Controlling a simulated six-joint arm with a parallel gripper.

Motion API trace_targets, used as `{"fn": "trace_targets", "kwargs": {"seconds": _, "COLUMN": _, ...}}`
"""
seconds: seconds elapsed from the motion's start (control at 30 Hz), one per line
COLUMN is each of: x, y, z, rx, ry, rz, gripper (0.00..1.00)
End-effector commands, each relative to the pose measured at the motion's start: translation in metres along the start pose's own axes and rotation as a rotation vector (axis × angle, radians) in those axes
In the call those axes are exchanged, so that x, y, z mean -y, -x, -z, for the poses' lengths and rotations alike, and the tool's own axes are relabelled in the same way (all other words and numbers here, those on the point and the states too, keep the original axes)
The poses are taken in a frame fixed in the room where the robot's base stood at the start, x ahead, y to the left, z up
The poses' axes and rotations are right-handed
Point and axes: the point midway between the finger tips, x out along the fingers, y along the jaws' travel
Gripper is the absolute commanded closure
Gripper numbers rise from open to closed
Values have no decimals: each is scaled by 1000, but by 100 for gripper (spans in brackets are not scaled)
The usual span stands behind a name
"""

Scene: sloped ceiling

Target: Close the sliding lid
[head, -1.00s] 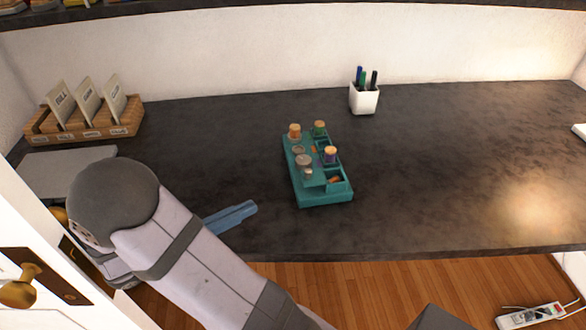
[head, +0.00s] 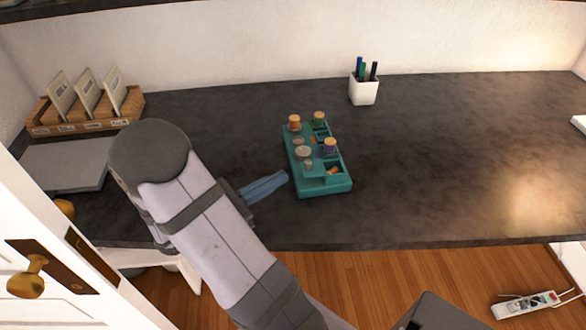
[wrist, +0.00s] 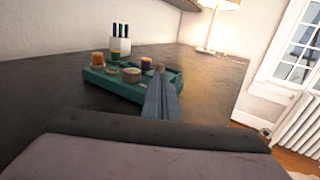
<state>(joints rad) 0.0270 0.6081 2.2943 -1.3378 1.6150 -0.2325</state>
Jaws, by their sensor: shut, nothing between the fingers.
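A teal compartment box (head: 327,188) stands on the dark desk, with jars and small items in and on it. It also shows in the wrist view (wrist: 113,87). Some of its compartments at the right and front are uncovered. A flat teal piece with a small knob (head: 308,165) lies along its left part and looks like the sliding lid; its exact edges are hard to tell. My gripper (head: 286,175) is shut and empty, its blue fingers just left of the box's front part. In the wrist view the fingers (wrist: 161,77) overlap the box; contact cannot be told.
A white pen cup (head: 364,91) stands behind the box. A wooden card holder (head: 85,114) and a grey flat slab (head: 70,166) are at the left. A lamp (wrist: 215,20) shows in the wrist view. The desk right of the box is clear.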

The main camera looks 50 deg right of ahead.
Motion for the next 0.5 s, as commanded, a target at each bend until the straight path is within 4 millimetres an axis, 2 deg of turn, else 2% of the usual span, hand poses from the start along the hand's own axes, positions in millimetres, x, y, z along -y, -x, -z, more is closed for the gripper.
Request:
{"fn": "trace_targets", "kwargs": {"seconds": 0.03, "x": 1, "y": -10, "z": -1, "rx": 0, "ry": 1, "rz": 5, "gripper": 100}}
{"fn": "trace_targets", "kwargs": {"seconds": 0.2, "x": 2, "y": -33, "z": 0, "rx": -1, "ry": 1, "rz": 4, "gripper": 100}}
{"fn": "trace_targets", "kwargs": {"seconds": 0.5, "x": 1, "y": -52, "z": 0, "rx": -1, "ry": 1, "rz": 0, "gripper": 100}}
